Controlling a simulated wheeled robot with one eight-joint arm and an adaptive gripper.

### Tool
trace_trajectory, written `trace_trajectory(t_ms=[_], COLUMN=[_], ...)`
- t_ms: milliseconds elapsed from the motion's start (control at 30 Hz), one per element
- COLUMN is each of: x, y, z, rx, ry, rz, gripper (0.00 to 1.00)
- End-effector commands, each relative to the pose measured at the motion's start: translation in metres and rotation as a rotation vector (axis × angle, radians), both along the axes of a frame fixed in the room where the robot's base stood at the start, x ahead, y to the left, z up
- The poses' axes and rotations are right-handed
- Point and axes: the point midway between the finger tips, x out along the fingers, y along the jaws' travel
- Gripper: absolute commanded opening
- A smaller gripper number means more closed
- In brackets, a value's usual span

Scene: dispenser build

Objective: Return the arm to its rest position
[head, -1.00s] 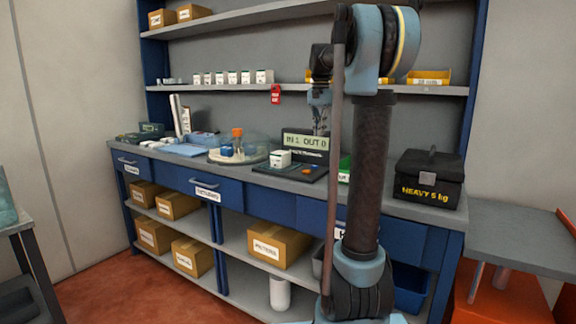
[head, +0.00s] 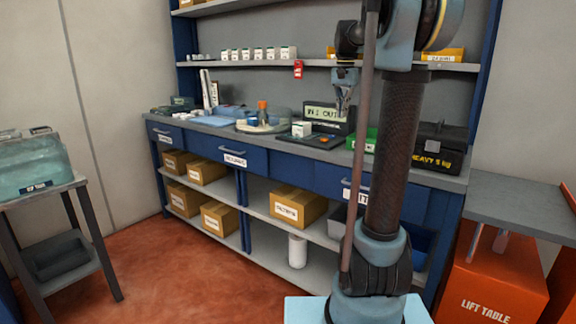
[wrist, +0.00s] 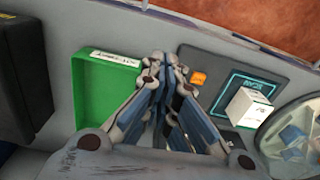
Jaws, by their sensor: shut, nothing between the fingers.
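My gripper (head: 343,106) hangs fingers down above the workbench (head: 447,181), in front of the display sign (head: 329,117). In the wrist view my gripper (wrist: 163,62) has its fingers drawn together with nothing between them. Below it in that view lie a green tray (wrist: 105,90) on the left and a dark scan pad (wrist: 212,68) with a white box (wrist: 248,107) on the right. My arm rises on the right of the head view, bent over at the top, and hides part of the bench.
A black heavy case (head: 437,150) stands at the bench's right end. A shelf (head: 385,65) with several small white boxes runs behind. An orange lift table (head: 492,285) is at right, and a side table with a tank (head: 33,165) at left. Open red floor lies between.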

Motion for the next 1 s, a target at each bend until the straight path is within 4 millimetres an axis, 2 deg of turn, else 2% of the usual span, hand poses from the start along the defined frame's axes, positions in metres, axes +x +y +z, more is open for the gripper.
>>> trace_trajectory(t_ms=[33, 267, 467, 767, 1000], x=[-0.009, -0.041, -0.088, -0.171, -0.233], y=[-0.001, 0.001, 0.004, 0.009, 0.011], z=[-0.002, -0.015, -0.041, -0.102, -0.161], rx=[0.000, -0.001, -0.005, -0.016, -0.028], ry=[-0.002, -0.019, -0.041, -0.082, -0.114], rz=[0.007, 0.057, 0.133, 0.275, 0.387], gripper=[0.00, 0.00, 0.00, 0.00, 0.00])
